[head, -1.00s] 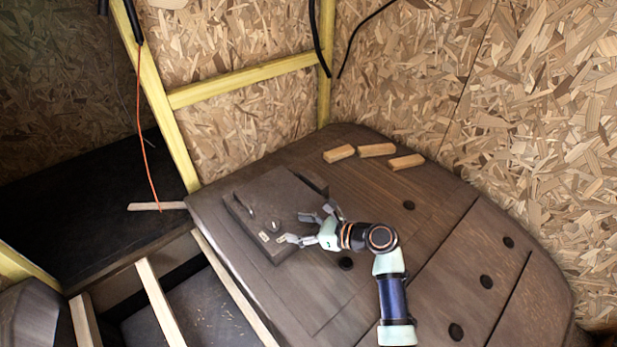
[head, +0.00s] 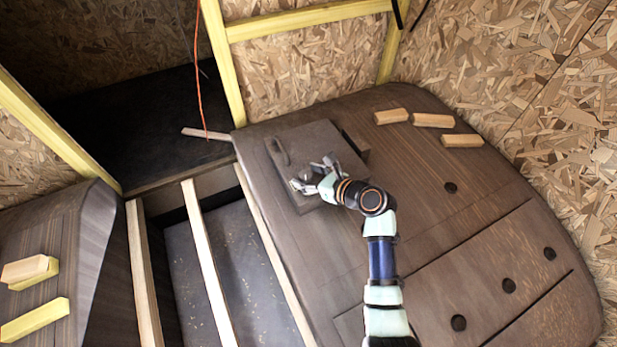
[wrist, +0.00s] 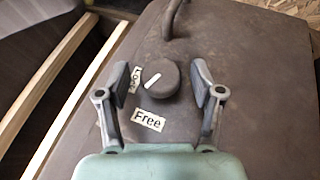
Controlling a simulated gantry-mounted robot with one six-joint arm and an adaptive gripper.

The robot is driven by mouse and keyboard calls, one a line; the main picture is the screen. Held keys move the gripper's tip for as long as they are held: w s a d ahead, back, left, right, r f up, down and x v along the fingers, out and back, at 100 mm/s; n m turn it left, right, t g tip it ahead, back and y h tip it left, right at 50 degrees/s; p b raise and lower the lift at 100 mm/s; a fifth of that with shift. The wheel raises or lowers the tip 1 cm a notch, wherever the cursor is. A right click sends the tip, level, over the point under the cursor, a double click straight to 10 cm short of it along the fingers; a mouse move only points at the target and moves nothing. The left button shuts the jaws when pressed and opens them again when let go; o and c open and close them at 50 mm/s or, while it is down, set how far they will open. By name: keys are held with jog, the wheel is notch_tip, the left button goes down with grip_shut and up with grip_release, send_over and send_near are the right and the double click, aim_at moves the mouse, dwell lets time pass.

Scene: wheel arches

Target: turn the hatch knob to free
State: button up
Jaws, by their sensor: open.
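The hatch knob (wrist: 161,79) is a dark round knob with a white line, seen in the wrist view. The line runs diagonally on the knob's left side, its lower end toward the lower left. A "Lock" label (wrist: 136,76) is left of the knob, and a "Free" label (wrist: 148,121) is below it. My gripper (wrist: 162,82) is open, one finger on each side of the knob, with visible gaps. In the head view, my gripper (head: 312,174) is over the hatch panel (head: 322,139) and hides the knob.
A curved handle (wrist: 173,18) stands on the panel beyond the knob; it also shows in the head view (head: 279,151). Pale slats (head: 208,260) cross a recess at left. The dark surface to the right is mostly clear.

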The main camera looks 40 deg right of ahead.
jog(key=c, duration=1.1)
jog(key=shift+d+n+y, duration=0.25)
jog(key=shift+n+y, duration=0.75)
jog(key=shift+y, duration=0.1)
jog(key=shift+f+n+g+y+b, duration=0.15)
jog(key=shift+n+g+y+b, duration=0.3)
jog(key=shift+n+y, duration=0.5)
jog(key=shift+n+g+y, duration=0.25)
jog(key=shift+n+y, duration=0.1)
jog(key=shift+y, duration=0.1)
jog(key=o, duration=1.1)
jog(key=shift+r, duration=0.2)
